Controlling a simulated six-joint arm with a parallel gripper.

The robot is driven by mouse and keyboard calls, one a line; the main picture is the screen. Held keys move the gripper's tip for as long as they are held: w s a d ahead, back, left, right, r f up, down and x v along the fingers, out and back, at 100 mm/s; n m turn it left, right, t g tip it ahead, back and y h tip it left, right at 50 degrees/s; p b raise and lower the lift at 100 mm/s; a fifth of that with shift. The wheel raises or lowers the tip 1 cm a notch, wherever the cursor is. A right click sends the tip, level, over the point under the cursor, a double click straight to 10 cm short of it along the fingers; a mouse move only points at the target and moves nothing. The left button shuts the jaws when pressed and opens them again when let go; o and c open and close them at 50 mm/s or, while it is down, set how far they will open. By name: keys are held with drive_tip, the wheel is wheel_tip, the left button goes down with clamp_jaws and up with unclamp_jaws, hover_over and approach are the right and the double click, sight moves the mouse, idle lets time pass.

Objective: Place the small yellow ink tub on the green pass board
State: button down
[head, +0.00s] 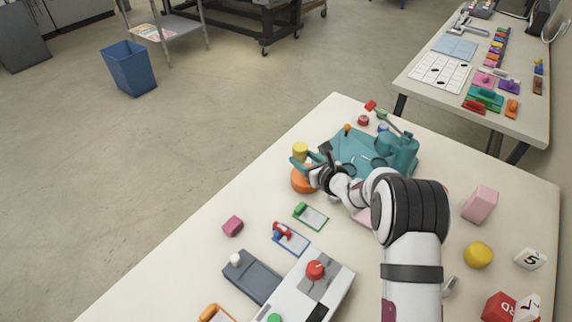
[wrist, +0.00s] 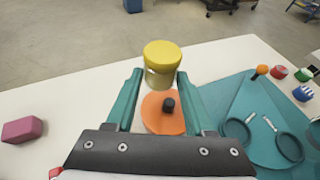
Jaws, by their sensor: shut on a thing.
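The small yellow ink tub (head: 300,148) has a yellow lid and a paler, see-through lower body. In the wrist view the tub (wrist: 162,58) is upright between the tips of my teal fingers. My gripper (head: 303,161) is shut on it, and the fingertips (wrist: 160,76) flank its body. I cannot tell whether its base touches the table. The green pass board (head: 313,217), a small clipboard with a green clip, lies flat on the table, nearer the camera than my gripper. Its face looks bare.
An orange round thing (head: 303,181) with a black knob (wrist: 169,105) sits just below my fingers. A teal press (head: 395,150) is to the right. A magenta block (head: 232,226) and a blue board (head: 291,241) bearing a red-and-blue item lie near the green board.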

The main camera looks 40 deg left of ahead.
drive_tip(key=s+d+r+n+g+y, duration=0.1)
drive_tip(key=s+d+n+g, duration=0.2)
drive_tip(key=d, duration=0.8)
drive_tip(key=s+d+n+g, duration=0.2)
drive_tip(key=d+g, duration=0.1)
drive_tip(key=d, duration=0.7)
approach(302, 211)
drive_tip(key=a+r, duration=0.2)
drive_tip(key=a, duration=0.1)
drive_tip(key=shift+a+r, duration=0.15)
drive_tip(key=shift+a, duration=0.1)
wheel_tip(302, 211, down, 3)
drive_tip(key=shift+a+f, duration=0.15)
drive_tip(key=shift+f, duration=0.4)
drive_tip(key=shift+f, duration=0.15)
drive_tip(key=shift+c, duration=1.4)
unclamp_jaws()
